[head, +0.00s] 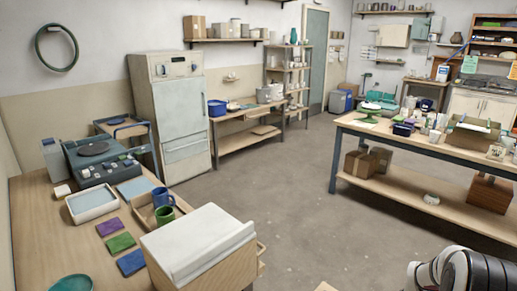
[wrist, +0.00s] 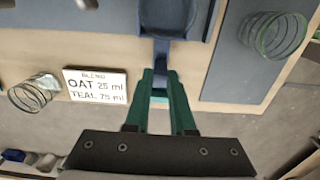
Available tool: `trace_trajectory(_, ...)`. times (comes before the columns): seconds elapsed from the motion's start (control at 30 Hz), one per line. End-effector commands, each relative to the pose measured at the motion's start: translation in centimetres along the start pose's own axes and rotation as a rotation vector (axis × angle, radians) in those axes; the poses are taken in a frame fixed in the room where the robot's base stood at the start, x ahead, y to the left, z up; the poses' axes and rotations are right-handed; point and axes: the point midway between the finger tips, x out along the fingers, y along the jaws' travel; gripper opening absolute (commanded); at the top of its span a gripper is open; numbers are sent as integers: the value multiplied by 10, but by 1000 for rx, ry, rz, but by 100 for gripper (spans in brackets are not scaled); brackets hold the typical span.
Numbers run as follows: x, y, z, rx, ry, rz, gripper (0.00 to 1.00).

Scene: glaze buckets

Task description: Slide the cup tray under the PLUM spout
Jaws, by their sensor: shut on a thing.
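In the wrist view my gripper (wrist: 161,78) has two green fingers, shut on the narrow blue handle (wrist: 161,50) of a dark blue tray. The tray (wrist: 165,18), which I take for the cup tray, runs out of the top of the picture. Only its near part shows, and I see no cup in it. No spout or PLUM label shows in either view. A white card (wrist: 95,85) left of the gripper reads "BLEND OAT 25 ml TEAL 75 ml". The head view does not show the gripper or this tray.
In the wrist view, clear glasses stand left (wrist: 33,92) and right (wrist: 274,35), apart from the fingers. A blue-grey panel (wrist: 238,68) lies right of the tray.

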Motion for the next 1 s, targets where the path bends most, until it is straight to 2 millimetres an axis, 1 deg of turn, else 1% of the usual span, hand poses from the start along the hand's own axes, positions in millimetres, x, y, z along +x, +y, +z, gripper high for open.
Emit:
trace_trajectory(0.1,-1,12,0,3,1,0,0)
trace_trajectory(0.8,-1,81,-1,3,2,0,0)
trace_trajectory(0.9,-1,90,-1,2,2,0,0)
trace_trajectory(1.0,-1,95,0,1,3,0,0)
